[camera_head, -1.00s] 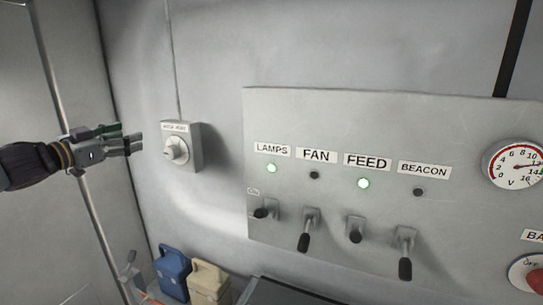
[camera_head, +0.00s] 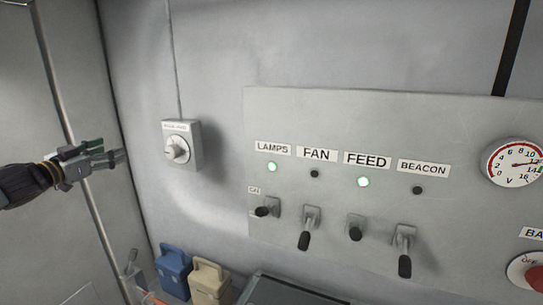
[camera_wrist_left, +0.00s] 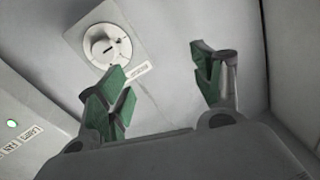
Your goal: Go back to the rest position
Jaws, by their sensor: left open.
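My left gripper (camera_head: 108,156) is at the left of the head view, in front of the wall and to the left of a small grey box with a round knob (camera_head: 177,150). It is apart from the knob. In the left wrist view the green-padded fingers (camera_wrist_left: 160,88) stand apart with nothing between them, and the knob (camera_wrist_left: 107,46) shows beyond them at upper left. My right gripper is in neither view.
A switch panel (camera_head: 350,120) on the wall carries several levers. The LAMPS light (camera_head: 272,167) and FEED light (camera_head: 363,182) glow green; FAN and BEACON are dark. A gauge (camera_head: 514,164) is at right. Blue (camera_head: 173,272) and beige (camera_head: 209,282) containers stand below.

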